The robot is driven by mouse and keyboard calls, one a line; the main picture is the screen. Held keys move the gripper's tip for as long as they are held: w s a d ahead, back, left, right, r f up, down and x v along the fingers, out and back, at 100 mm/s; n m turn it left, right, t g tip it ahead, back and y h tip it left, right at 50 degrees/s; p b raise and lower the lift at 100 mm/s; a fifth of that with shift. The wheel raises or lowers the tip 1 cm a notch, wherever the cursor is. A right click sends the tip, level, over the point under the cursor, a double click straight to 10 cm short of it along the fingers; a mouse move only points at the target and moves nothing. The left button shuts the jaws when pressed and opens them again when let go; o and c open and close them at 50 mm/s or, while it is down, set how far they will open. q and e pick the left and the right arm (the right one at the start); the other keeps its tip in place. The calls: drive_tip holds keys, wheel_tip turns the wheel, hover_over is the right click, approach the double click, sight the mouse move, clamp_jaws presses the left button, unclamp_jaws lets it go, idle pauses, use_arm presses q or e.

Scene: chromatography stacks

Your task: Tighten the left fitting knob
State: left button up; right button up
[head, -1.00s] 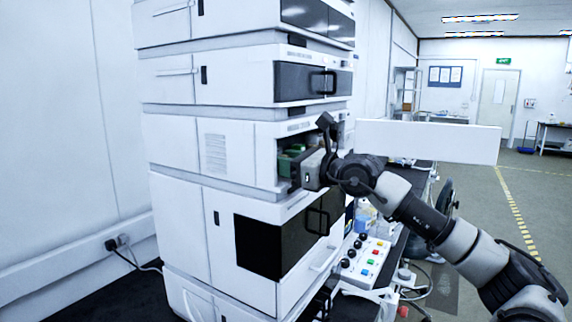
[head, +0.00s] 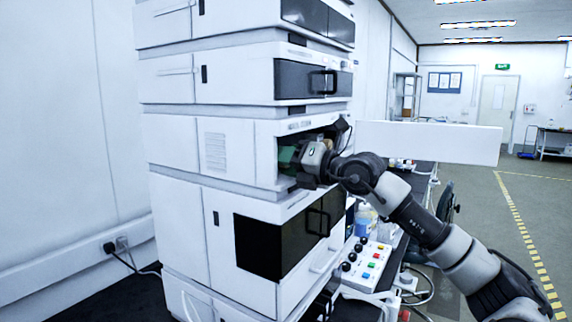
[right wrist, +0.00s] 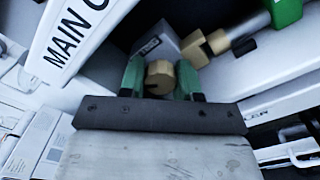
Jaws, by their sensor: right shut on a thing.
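A round brass fitting knob (right wrist: 160,78) sits between the green fingertips of my right gripper (right wrist: 160,82) in the right wrist view. The gripper is shut on it, one finger on each side. Beside it are a grey block (right wrist: 155,46) and more brass fittings (right wrist: 206,47), leading to a metal tube with a green part (right wrist: 285,10). In the head view my right gripper (head: 302,160) reaches into the open compartment of the middle module (head: 226,150); the knob is hidden there. My left gripper is not in view.
White modules are stacked above and below the compartment (head: 288,134). A white panel (head: 430,142) stands out right of it, just above my right arm. A button box (head: 362,265) and a bottle (head: 364,215) stand below the arm. Open floor lies at the right.

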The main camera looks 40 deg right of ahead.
drive_tip(key=m, duration=0.5)
drive_tip(key=shift+m+b, duration=0.3)
drive_tip(key=m, duration=0.5)
drive_tip(key=shift+m, duration=0.3)
drive_tip(key=o, duration=0.7)
drive_tip(key=shift+c, duration=0.2)
